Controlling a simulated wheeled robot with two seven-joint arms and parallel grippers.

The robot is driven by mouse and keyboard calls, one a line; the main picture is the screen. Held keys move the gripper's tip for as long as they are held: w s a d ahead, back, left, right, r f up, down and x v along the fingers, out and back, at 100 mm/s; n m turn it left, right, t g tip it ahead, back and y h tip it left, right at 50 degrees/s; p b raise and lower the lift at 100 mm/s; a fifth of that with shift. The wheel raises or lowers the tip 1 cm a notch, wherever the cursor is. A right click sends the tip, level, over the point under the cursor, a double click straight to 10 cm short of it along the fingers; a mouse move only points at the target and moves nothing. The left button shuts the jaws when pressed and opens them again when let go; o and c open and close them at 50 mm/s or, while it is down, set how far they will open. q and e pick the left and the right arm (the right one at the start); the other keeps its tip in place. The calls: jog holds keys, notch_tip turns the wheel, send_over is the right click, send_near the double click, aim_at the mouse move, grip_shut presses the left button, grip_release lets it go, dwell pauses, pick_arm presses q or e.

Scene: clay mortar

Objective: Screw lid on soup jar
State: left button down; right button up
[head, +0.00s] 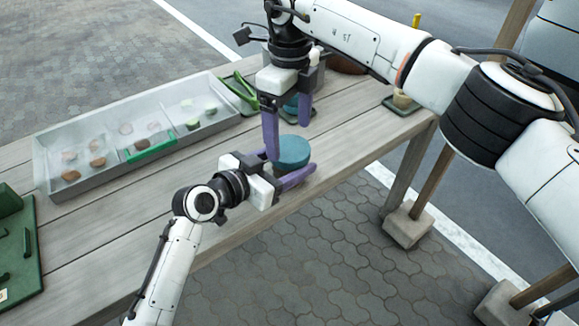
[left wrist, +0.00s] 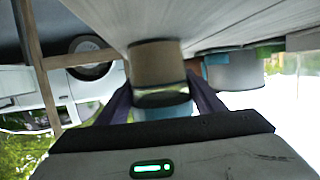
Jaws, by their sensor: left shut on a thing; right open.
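The soup jar (left wrist: 158,68) stands on the table between the purple fingers of my left gripper (head: 287,164), which is shut on it. In the left wrist view the jar looks brownish and upside down, with teal at its lid end. The teal lid (head: 291,149) sits at the top of the jar in the head view; whether it is threaded on cannot be told. My right gripper (head: 287,139) is open and points down from above, its fingers close behind and left of the lid. The jar's body is mostly hidden in the head view.
A grey sectioned tray (head: 42,160) with food pieces and a green-handled item (head: 150,148) lies left. Green tongs (head: 238,92) lie behind. Another teal item (head: 292,104) is partly hidden behind my right gripper. A small cup (head: 402,98) stands right. The table's front edge is close.

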aim_at(289, 147)
jog(key=shift+f, duration=2.2)
jog(key=c, duration=1.1)
jog(key=m, duration=0.6)
jog(key=shift+m, duration=0.3)
jog(key=o, duration=1.2)
jog(key=shift+c, duration=0.2)
jog(key=shift+r, duration=0.1)
